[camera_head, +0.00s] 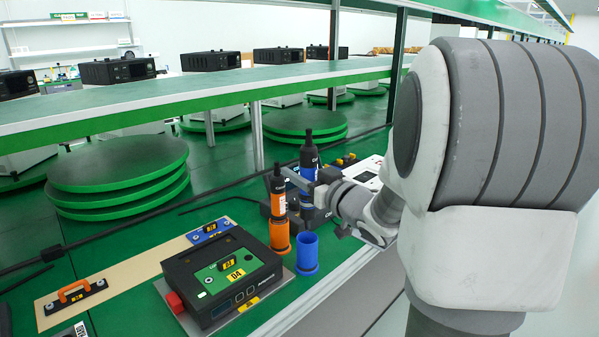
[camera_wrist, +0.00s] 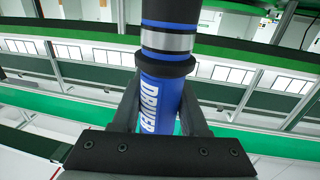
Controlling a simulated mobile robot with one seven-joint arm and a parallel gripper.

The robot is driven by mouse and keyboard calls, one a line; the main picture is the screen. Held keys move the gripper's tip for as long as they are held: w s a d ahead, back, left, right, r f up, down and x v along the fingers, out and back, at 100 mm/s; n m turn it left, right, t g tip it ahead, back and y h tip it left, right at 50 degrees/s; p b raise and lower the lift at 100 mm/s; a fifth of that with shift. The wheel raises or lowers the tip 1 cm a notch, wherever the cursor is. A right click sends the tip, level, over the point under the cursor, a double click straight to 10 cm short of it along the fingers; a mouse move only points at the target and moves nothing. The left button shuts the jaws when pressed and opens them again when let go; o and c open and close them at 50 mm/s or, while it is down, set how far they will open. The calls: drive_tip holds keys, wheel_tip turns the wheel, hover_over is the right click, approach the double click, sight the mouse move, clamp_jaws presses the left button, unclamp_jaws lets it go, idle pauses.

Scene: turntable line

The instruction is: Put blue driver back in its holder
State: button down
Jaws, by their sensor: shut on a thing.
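The blue driver (camera_head: 309,158) is upright in my gripper (camera_head: 305,182). In the wrist view the blue driver (camera_wrist: 158,100) stands between the two dark fingers (camera_wrist: 160,112), which are shut on its body, with its lettering showing. The blue holder (camera_head: 306,253) is an open cup near the bench's front edge and looks empty. In the head view the driver appears above and slightly behind this holder, apart from it. The driver's lower end is partly hidden by my gripper and wrist.
The orange driver (camera_head: 278,196) stands in its orange holder (camera_head: 280,236), close left of the blue one. A black device (camera_head: 222,274) with a green panel lies on a plate to the left. An orange-handled tool (camera_head: 75,292) lies farther left. A green-edged shelf (camera_head: 200,92) runs behind.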

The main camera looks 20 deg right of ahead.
sight(299, 194)
drive_tip(key=shift+f, duration=0.1)
drive_tip(key=shift+f+b, duration=1.6)
drive_tip(key=shift+f, duration=0.35)
drive_tip(key=shift+f+b, duration=0.65)
drive_tip(key=shift+f, duration=0.25)
drive_tip(key=shift+f+b, duration=1.05)
drive_tip(key=shift+f, duration=0.85)
drive_tip(key=shift+c, duration=1.8)
unclamp_jaws()
drive_tip(key=shift+f, duration=0.1)
